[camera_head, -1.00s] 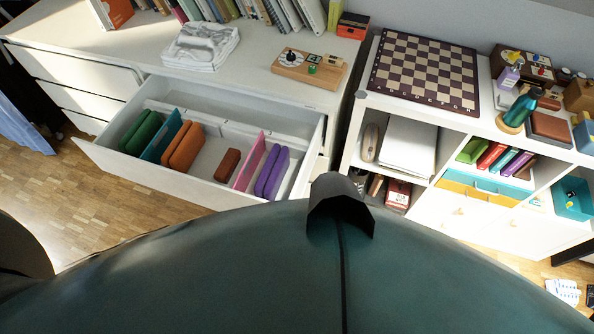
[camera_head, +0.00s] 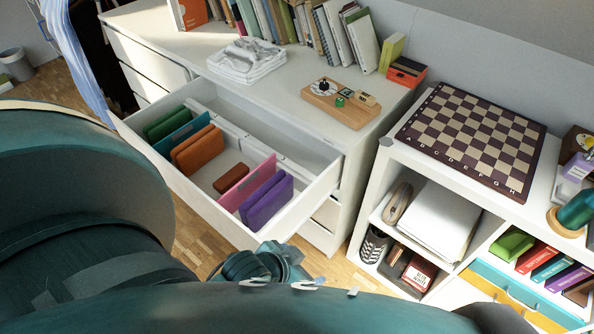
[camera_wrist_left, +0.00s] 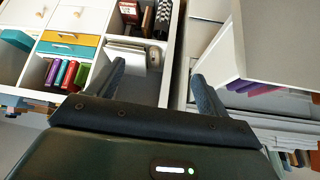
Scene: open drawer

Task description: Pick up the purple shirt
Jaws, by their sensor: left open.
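The purple shirt (camera_head: 268,200) is folded and stands upright at the right end of the open drawer (camera_head: 225,225), beside a pink divider (camera_head: 247,181). It shows as two purple slabs side by side; I cannot tell if they are one piece. My left gripper is mostly hidden behind my own body in the head view; part of it (camera_head: 262,263) shows just in front of the drawer, below the purple shirt. In the left wrist view my left gripper (camera_wrist_left: 158,70) is open with nothing between its fingers. A purple patch (camera_wrist_left: 236,88) shows beside the right finger. My right gripper is not in view.
The drawer also holds green, teal, orange and brown folded items (camera_head: 197,150). White folded cloth (camera_head: 246,60) and a wooden board (camera_head: 340,102) lie on the dresser top. A shelf unit with a chessboard (camera_head: 472,135) stands to the right. A gap of wooden floor separates them.

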